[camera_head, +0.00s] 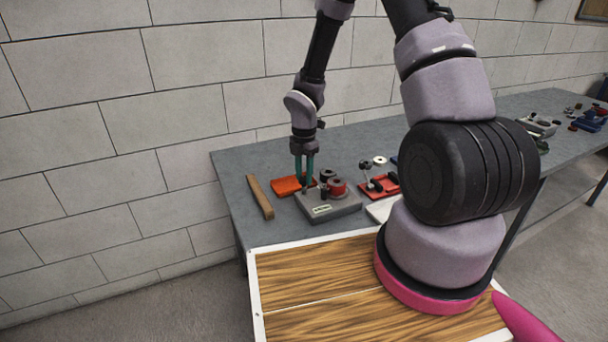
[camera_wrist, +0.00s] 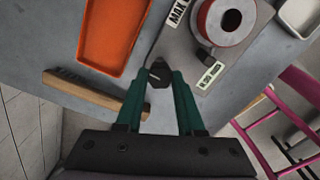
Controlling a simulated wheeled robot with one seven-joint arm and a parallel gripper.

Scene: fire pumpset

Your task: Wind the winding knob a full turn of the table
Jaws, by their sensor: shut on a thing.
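A grey winding device (camera_head: 332,208) with a labelled front stands on the bench. My gripper (camera_head: 304,186) points down at the device's left end. The knob has a light line on top. Its sides are partly hidden by the fingers.
An orange tray (camera_head: 290,186) lies just behind and left of the device, and a wooden-handled brush or bar (camera_head: 260,197) lies further left. A red tray with parts (camera_head: 380,187) and a white tray (camera_head: 382,210) lie to the right. A block wall stands behind the bench.

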